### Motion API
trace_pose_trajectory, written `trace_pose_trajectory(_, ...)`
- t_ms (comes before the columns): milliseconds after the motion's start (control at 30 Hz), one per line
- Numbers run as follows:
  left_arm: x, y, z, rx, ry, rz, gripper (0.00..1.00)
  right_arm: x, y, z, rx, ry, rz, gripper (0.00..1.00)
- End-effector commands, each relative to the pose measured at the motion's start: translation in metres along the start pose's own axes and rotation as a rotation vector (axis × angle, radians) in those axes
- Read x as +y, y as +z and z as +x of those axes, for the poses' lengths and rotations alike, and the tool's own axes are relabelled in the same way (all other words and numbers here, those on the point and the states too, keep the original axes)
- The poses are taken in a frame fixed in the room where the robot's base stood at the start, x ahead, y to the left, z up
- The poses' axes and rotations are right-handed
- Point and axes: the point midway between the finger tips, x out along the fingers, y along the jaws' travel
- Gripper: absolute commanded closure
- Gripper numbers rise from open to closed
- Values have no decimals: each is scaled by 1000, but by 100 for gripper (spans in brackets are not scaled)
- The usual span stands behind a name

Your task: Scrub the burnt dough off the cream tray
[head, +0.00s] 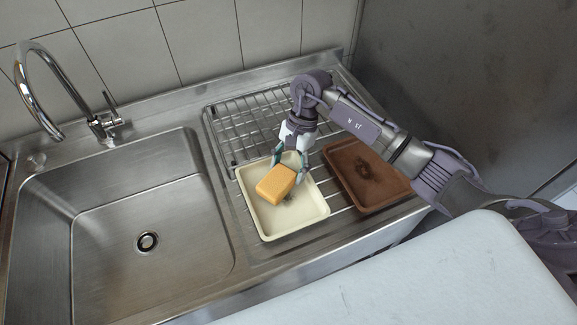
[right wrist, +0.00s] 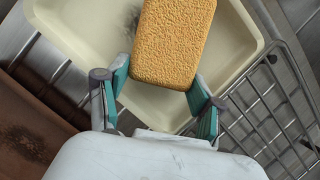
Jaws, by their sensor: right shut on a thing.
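The cream tray (head: 262,222) lies on the wire rack right of the sink. A dark burnt patch (head: 289,196) shows on its floor, partly hidden by the sponge. My right gripper (head: 287,170) is shut on an orange-yellow sponge (head: 275,184) over the tray. In the right wrist view the sponge (right wrist: 173,42) sits between the teal fingers (right wrist: 160,85), and the dark patch (right wrist: 132,20) shows beside it. I cannot tell whether the sponge touches the tray floor. My left gripper is not in view.
A brown tray (head: 395,190) with a dark burnt patch lies on the rack just right of the cream tray. The empty steel sink (head: 185,235) with a tap (head: 104,124) is at left. Bare wire rack (head: 250,115) shows behind the cream tray.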

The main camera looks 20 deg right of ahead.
Motion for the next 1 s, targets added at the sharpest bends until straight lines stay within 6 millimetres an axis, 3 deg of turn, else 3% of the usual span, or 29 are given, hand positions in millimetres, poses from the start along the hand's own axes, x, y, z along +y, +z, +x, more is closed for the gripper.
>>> trace_pose_trajectory(367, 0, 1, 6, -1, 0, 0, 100, 0, -2, 5, 0, 0, 0, 62)
trace_pose_trajectory(800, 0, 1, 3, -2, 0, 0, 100, 29, 13, 10, 1, 1, 0, 62)
trace_pose_trajectory(1000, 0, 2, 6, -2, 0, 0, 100, 32, 14, 12, 0, 0, -1, 62)
